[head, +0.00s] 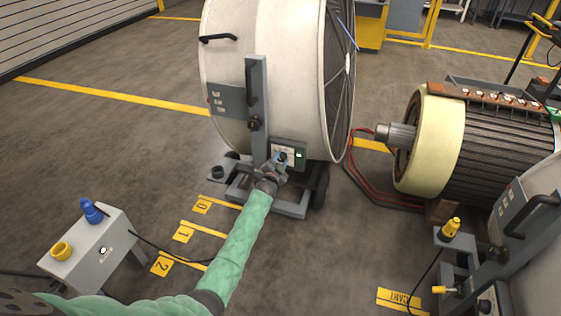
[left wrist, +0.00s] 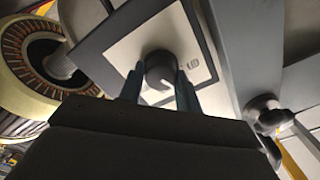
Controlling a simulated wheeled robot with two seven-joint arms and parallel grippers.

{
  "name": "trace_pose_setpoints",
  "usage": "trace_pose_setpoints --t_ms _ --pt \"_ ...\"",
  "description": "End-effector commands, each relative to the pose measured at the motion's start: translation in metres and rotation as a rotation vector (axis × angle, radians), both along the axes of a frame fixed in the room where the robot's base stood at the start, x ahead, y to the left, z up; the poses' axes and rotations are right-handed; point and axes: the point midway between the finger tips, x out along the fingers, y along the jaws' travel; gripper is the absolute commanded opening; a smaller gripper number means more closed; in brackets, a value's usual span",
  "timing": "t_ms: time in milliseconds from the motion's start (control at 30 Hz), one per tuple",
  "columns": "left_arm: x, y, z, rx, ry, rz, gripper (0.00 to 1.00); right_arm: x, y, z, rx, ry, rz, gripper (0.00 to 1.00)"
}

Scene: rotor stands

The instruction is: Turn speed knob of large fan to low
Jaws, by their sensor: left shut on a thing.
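The large fan (head: 265,70) is a big white drum on a grey wheeled stand, in the middle of the head view. Its control box (head: 290,149) sits low on the stand and has a small green light. The dark round speed knob (left wrist: 160,70) stands out from a pale panel (left wrist: 115,50) in the left wrist view. My left gripper (head: 277,164) is at the control box, with its fingers (left wrist: 159,88) on both sides of the knob, shut on it. The knob's pointer and most of its markings cannot be read. My right gripper is out of view.
A large motor (head: 450,140) with a cream end ring stands to the right, with red and black cables (head: 368,185) on the floor. A grey box (head: 100,248) with blue and yellow connectors stands at the left. Yellow floor marks (head: 183,234) lie between.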

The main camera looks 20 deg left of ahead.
Motion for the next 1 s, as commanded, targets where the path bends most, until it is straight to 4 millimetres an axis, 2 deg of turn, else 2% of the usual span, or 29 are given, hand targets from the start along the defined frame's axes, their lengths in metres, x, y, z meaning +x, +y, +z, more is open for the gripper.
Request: trace_pose_setpoints --t_ms 133,167,267,667,1000 --pt "0.0 -0.001 -0.001 -0.001 0.001 -0.001 0.11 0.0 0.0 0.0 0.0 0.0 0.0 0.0" --pt "0.0 -0.001 -0.001 -0.001 0.001 0.0 0.36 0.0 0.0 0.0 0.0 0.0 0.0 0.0" --pt "0.0 -0.001 -0.001 -0.001 0.001 0.0 0.55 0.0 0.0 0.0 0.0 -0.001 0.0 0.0" --pt "-0.005 0.0 -0.001 -0.001 0.001 0.0 0.55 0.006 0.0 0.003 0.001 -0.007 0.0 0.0" --pt "-0.048 0.001 -0.001 -0.001 0.001 -0.001 0.55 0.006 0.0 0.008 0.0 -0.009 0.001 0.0"
